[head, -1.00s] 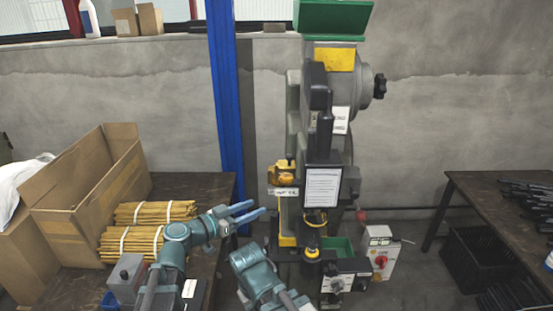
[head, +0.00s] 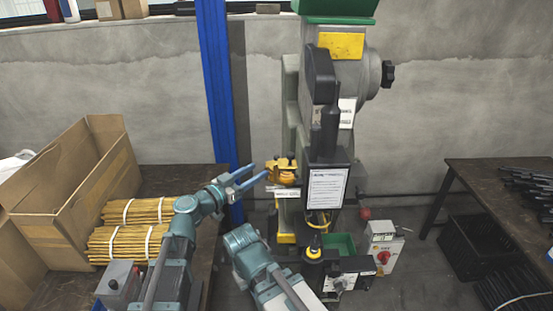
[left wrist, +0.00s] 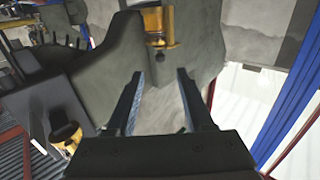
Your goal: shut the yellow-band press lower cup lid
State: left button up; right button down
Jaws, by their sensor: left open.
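The press with the yellow band (head: 340,46) stands in the middle of the head view. A yellow-orange cup fitting (head: 283,172) sits on its left side, above a small white label. I cannot tell its lid's position at this size. A yellow cup-like part also shows at the top of the left wrist view (left wrist: 155,28). My left gripper (head: 253,177) is open and empty, its blue fingertips just left of the cup fitting in the head view. Its two fingers (left wrist: 160,88) are apart in the left wrist view. My right arm's gripper does not show.
A black and yellow part (head: 315,246) sits low on the press front. A blue post (head: 215,90) stands behind my left arm. A table on the left holds bundled yellow rods (head: 128,242) and a cardboard box (head: 75,180). A dark table (head: 490,185) stands right.

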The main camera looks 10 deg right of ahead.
aim_at(277, 156)
pick_arm(q)
jog(key=x, duration=1)
jog(key=shift+c, duration=0.3)
grip_shut()
